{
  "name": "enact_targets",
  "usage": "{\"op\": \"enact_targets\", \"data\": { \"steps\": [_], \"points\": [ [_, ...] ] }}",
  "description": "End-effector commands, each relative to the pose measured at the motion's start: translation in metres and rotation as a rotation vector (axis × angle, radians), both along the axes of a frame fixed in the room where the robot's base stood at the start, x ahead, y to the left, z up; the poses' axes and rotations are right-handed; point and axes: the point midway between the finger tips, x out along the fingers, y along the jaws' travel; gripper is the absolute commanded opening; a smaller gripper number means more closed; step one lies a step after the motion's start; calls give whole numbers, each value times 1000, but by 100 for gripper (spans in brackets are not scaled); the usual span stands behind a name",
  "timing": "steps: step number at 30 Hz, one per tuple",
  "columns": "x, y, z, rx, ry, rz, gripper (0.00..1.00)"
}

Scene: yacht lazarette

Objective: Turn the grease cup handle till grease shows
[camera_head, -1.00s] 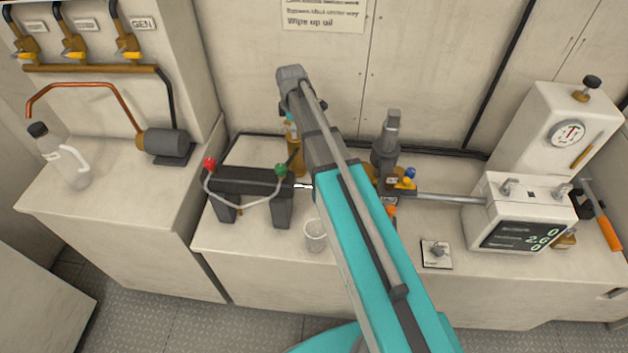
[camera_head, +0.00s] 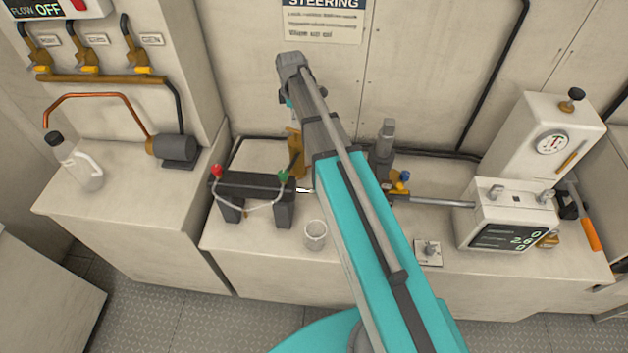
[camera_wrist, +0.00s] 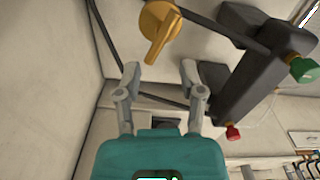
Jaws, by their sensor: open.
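A brass fitting with a flat lever-like handle, which looks like the grease cup (camera_wrist: 160,28), sits ahead of my gripper in the wrist view. In the head view the brass fitting (camera_head: 295,141) stands on the counter by the back wall, partly covered by my arm. My gripper (camera_wrist: 159,75) is open, with its two fingers apart and nothing between them. The fitting lies beyond the fingertips, apart from them. In the head view my gripper is mostly hidden behind my arm. No grease can be made out.
A dark bracket (camera_head: 250,186) with red and green knobs stands close beside the fitting. A clear cup (camera_head: 315,236) is on the counter in front. A white bottle (camera_head: 78,165) is at left. A metal shaft (camera_head: 435,200) and a display box (camera_head: 508,215) are at right.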

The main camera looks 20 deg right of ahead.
Motion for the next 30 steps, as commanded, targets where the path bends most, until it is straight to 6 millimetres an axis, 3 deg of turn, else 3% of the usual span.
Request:
{"op": "enact_targets", "data": {
  "steps": [9,23,30],
  "points": [
    [0,0,32,0,0,0,51],
    [0,0,59,-1,0,-1,51],
    [-20,-1,41,-1,0,-105,51]
  ]
}}
